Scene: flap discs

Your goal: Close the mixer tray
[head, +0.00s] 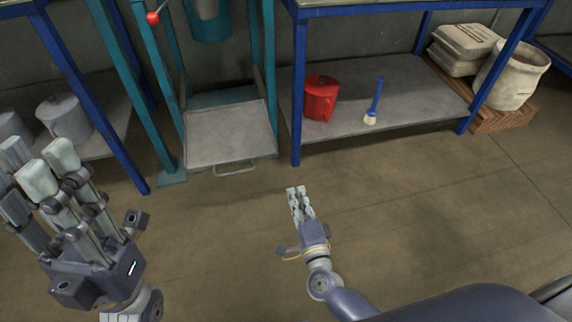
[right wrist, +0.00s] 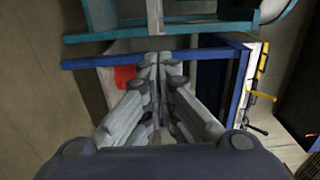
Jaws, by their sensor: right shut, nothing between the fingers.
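The mixer tray (head: 228,133) is a flat grey metal tray in the lower part of the teal mixer frame (head: 267,50). It sticks out toward me, with a thin handle (head: 235,170) on its front edge. My right gripper (head: 297,189) is shut and empty, in front of the tray and right of its handle, apart from both. In the right wrist view its fingertips (right wrist: 161,58) are together. My left gripper (head: 30,165) is at the left edge, apart from the tray; its fingers look spread, with nothing seen between them.
A grey pot (head: 64,118) stands on the left shelf. Sacks (head: 462,47) sit at the far right. The floor before the tray is clear.

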